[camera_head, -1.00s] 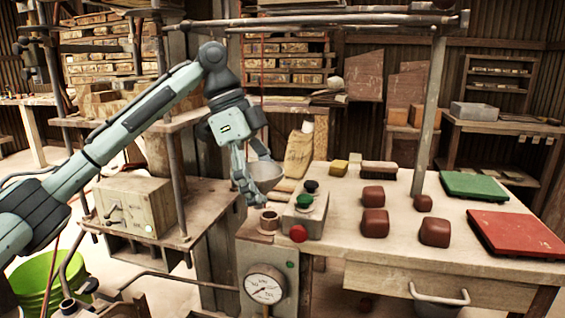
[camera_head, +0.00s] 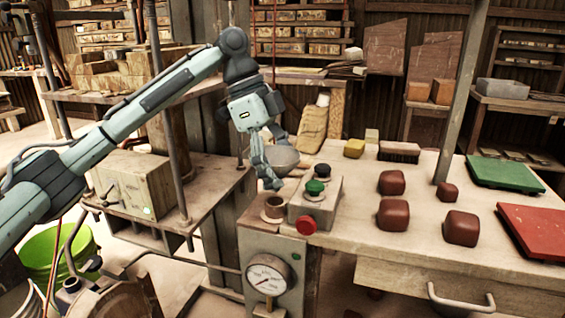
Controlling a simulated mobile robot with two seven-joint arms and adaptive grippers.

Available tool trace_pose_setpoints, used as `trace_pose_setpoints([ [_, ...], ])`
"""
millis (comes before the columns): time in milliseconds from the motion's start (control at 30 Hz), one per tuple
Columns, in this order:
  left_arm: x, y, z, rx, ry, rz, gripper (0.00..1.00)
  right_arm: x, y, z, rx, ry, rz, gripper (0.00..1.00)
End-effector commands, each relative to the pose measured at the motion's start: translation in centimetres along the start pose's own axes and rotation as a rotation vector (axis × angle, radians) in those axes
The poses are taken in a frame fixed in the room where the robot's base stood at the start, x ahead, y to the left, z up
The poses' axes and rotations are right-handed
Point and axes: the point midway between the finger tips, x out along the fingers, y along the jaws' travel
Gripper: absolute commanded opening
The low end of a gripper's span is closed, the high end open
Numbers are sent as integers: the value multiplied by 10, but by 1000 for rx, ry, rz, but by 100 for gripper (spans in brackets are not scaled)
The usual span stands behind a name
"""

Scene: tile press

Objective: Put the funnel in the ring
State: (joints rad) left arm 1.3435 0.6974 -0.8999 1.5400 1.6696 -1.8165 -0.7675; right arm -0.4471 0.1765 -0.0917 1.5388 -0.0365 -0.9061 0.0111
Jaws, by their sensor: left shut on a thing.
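The funnel (camera_head: 283,157) is a grey, bowl-shaped piece with its wide mouth up. My left gripper (camera_head: 274,178) is shut on it and holds it above the front left corner of the bench; the fingers cover its near left side and its lower part. The ring (camera_head: 273,208) is a small brown collar standing on the bench corner, just below the fingertips in the picture. The funnel looks apart from the ring and a little up and right of it. My right gripper is not in view.
A grey control box (camera_head: 314,203) with green, black and red buttons stands right beside the ring. A pressure gauge (camera_head: 268,276) is on the front below. Several dark red blocks (camera_head: 393,214) lie on the bench (camera_head: 350,238), with a green tray (camera_head: 503,172) and red tray (camera_head: 535,232) at right.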

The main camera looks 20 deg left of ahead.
Motion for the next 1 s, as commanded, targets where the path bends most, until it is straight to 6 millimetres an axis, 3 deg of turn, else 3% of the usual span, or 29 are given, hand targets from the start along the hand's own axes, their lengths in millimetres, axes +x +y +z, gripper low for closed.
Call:
trace_pose_setpoints([
  [300, 24, 0, 9, 1, 1, 1, 41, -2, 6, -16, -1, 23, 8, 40],
  [500, 34, 0, 14, 2, 1, 0, 41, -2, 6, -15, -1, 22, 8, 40],
  [967, 39, 0, 16, 1, 1, -1, 41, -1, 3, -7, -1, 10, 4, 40],
  [1000, 39, 0, 16, 1, 1, -1, 71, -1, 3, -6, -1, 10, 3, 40],
])
